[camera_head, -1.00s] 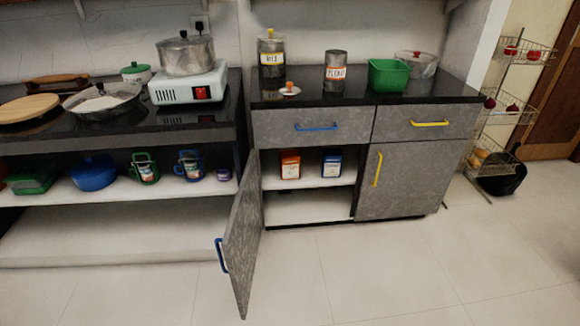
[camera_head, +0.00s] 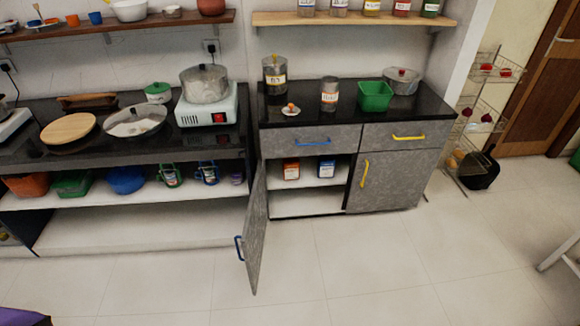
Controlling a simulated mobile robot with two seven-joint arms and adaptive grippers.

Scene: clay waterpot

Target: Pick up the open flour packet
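Two small packets stand side by side on the upper shelf inside the open cabinet: an orange and white packet (camera_head: 291,169) on the left and a blue and white packet (camera_head: 326,167) on the right. Their labels are too small to read, so I cannot tell which holds flour or whether either is open. Neither of my grippers is in view.
The cabinet's left door (camera_head: 254,232) stands open, jutting toward me. A lidded jar (camera_head: 275,75), a green bin (camera_head: 375,97) and a lidded pot (camera_head: 402,81) stand on the counter. A wire rack (camera_head: 481,110) is at right. The floor (camera_head: 350,265) before the cabinet is clear.

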